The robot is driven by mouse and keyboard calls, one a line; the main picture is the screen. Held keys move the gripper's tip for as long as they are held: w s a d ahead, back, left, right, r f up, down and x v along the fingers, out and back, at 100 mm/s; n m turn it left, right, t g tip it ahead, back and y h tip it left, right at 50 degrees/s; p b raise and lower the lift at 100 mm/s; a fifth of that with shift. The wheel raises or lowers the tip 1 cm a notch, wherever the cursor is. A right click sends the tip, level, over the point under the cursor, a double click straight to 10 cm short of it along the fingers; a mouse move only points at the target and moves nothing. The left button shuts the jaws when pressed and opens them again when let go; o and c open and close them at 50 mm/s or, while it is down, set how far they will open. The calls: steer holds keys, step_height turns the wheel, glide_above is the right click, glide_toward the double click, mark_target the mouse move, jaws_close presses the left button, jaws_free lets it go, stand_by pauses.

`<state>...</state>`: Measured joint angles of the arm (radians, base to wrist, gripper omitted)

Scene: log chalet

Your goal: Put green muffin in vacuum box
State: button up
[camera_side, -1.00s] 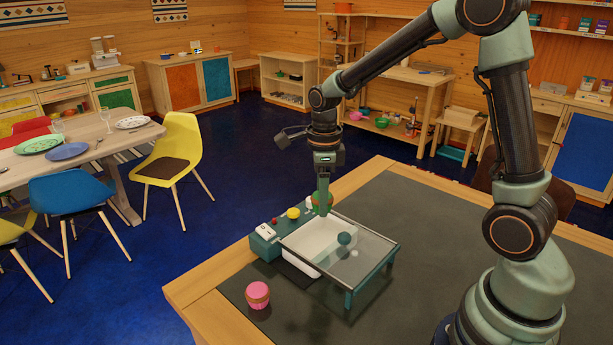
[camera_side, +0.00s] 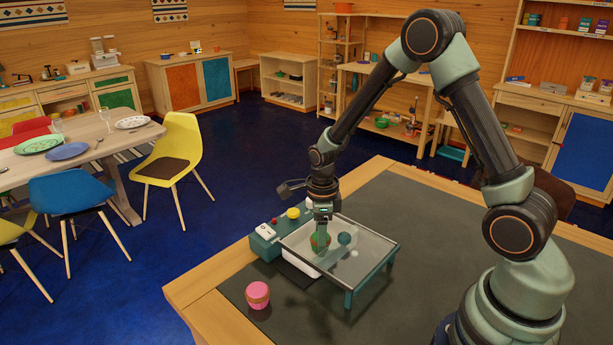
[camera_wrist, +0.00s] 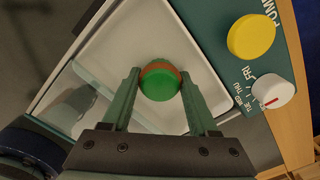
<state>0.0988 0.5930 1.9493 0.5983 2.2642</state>
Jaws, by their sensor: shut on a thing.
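The green muffin (camera_side: 320,242), with a brown-orange cup, is held between the two fingers of my gripper (camera_side: 322,232). In the wrist view the muffin (camera_wrist: 160,84) sits between the fingertips (camera_wrist: 160,75), its green top facing the camera. The vacuum box (camera_side: 263,246) is a teal unit with a white tray (camera_wrist: 118,38), a yellow knob (camera_wrist: 251,36) and a white dial (camera_wrist: 272,91). The muffin is above the white tray; its height over the tray floor is hard to tell.
The dark mat (camera_side: 420,230) is clear behind and right of the glass panel. The wooden table edge (camera_side: 190,300) runs along the left.

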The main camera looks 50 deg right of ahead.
steer(key=shift+f, duration=0.1)
steer(key=o, duration=1.1)
step_height(320, 180, up, 12)
steer(key=s+a+r+n+t, duration=0.1)
steer(key=s+r+n+t, duration=0.1)
steer(key=n, duration=0.7)
steer(key=s+a+r+n+t, duration=0.1)
steer(key=s+r+n, duration=0.4)
steer(key=n, duration=0.4)
steer(key=s+a+r+n+t, duration=0.2)
steer(key=s+r+n, duration=0.1)
steer(key=n, duration=0.6)
steer(key=shift+s+r+t, duration=0.15)
steer(key=shift+s+r, duration=0.05)
steer(key=shift+r, duration=0.25)
steer(key=shift+s+r+t, duration=0.15)
steer(key=shift+r, duration=0.3)
